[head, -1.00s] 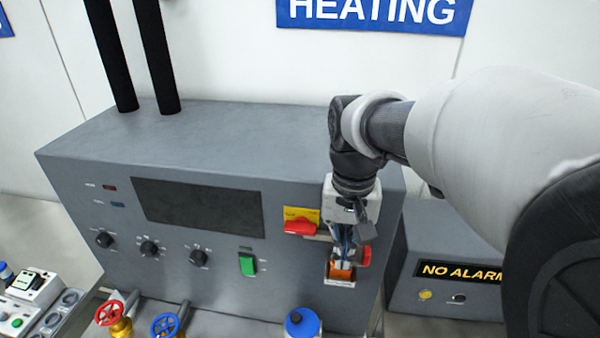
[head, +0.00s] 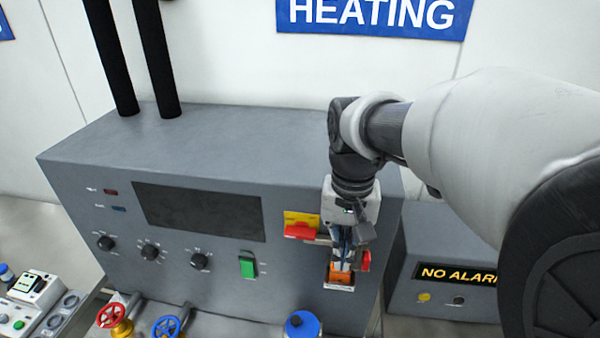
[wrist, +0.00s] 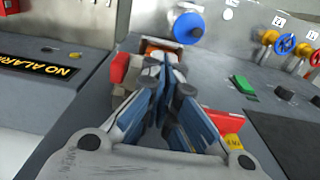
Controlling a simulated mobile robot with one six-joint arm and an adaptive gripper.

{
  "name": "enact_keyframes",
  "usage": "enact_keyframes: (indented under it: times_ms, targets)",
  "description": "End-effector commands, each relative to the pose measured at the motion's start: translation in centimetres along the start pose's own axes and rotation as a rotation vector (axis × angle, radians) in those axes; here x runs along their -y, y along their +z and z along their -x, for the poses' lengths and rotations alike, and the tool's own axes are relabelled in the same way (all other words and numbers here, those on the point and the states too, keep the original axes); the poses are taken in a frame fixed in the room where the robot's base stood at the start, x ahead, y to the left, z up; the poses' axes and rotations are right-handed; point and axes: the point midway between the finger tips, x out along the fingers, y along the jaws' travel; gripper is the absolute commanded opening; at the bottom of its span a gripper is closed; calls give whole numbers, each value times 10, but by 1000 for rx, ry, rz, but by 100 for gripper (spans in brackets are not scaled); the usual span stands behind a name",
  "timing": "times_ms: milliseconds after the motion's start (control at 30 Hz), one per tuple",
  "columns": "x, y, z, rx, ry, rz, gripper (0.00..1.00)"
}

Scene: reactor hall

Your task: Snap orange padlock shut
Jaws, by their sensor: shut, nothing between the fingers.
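The orange padlock (head: 341,279) sits low on the right part of the grey control cabinet's front, just below my gripper (head: 342,262). In the wrist view a bit of its orange body (wrist: 160,46) shows beyond the fingertips. My gripper points down, shut and empty, with its tips at or just above the padlock; I cannot tell whether they touch. The shackle is hidden behind the fingers, so I cannot see whether it is open or closed. My gripper also shows in the wrist view (wrist: 163,68).
A red handle (head: 300,231) on a yellow plate is left of my gripper, and a red part (head: 365,260) is close on its right. A green switch (head: 247,264) and valves (head: 166,325) are further left.

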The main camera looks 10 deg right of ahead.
Motion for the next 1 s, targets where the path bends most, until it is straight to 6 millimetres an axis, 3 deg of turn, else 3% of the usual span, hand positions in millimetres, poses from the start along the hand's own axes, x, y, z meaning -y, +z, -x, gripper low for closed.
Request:
enact_keyframes:
  times_ms: [433,833,1000]
  targets:
    - [0,-1,43,-8,-2,0,0]
    - [0,0,46,-12,-3,2,0]
    - [-7,19,60,-82,-23,44,0]
